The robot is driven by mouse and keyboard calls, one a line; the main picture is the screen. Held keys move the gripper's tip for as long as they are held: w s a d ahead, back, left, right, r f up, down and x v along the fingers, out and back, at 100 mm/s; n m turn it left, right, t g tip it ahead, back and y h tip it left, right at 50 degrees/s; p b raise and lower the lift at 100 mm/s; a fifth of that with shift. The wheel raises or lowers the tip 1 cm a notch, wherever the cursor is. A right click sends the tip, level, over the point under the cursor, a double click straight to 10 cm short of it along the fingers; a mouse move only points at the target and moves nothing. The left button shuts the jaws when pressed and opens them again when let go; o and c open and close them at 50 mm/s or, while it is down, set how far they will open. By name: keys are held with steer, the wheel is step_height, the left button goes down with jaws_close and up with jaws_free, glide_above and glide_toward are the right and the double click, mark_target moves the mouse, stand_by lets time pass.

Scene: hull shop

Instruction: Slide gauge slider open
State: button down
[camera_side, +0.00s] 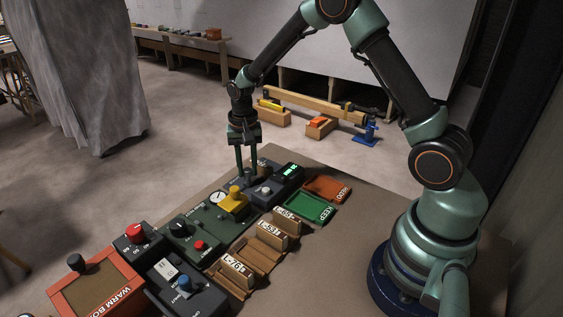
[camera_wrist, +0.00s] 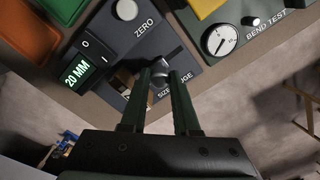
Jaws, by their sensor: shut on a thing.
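The size gauge is a dark grey box with a green-lit display reading 20 MM in the wrist view (camera_wrist: 76,71); the display also glows in the side view (camera_side: 290,167). Its slider (camera_wrist: 160,70) is a small grey piece beside the SIZE GAUGE lettering, partly hidden by my fingers. My gripper (camera_side: 246,177) points down at the gauge's far end. In the wrist view my gripper (camera_wrist: 160,78) has one finger on each side of the slider and is shut on it. A light brown block (camera_wrist: 122,78) shows just left of the fingers.
A round ZERO button (camera_wrist: 127,10) and a power switch (camera_wrist: 95,45) sit on the gauge. The green bend tester (camera_side: 205,222) with a dial and yellow part stands close by. Green (camera_side: 308,207) and orange (camera_side: 328,188) trays and wooden label stands (camera_side: 270,238) crowd the bench.

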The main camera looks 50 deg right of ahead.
steer(key=shift+a, duration=0.1)
stand_by(0.3)
steer(key=shift+a, duration=1)
steer(key=c, duration=0.7)
jaws_free()
steer(key=shift+o, duration=0.2)
steer(key=shift+r, duration=0.1)
steer(key=shift+d+r, duration=0.1)
steer(key=shift+r, duration=0.2)
step_height(320, 180, up, 11)
steer(key=shift+r, duration=0.2)
